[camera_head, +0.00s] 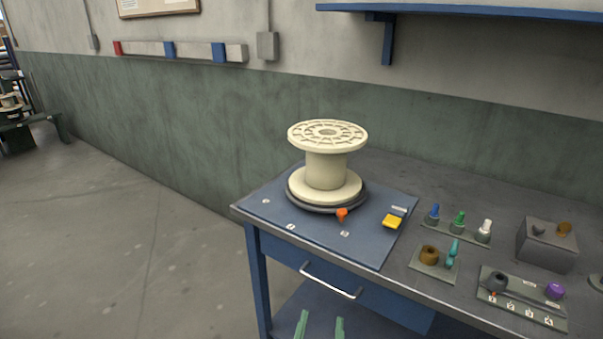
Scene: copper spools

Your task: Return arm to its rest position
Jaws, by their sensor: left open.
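My left gripper (320,326) shows only as two green fingertips at the bottom edge of the head view, in front of the workbench (480,178). The fingertips are apart, with nothing visible between them. The rest of the left arm is out of the picture. My right gripper is not in view. A cream spool (326,165) stands upright on a dark round base (300,201) on the blue mat (372,245), well above the fingertips in the picture.
Small coloured parts stand on holders to the right, near a grey box (545,247). The bench has a drawer handle (330,281) at the front. Floor (120,240) at left is clear.

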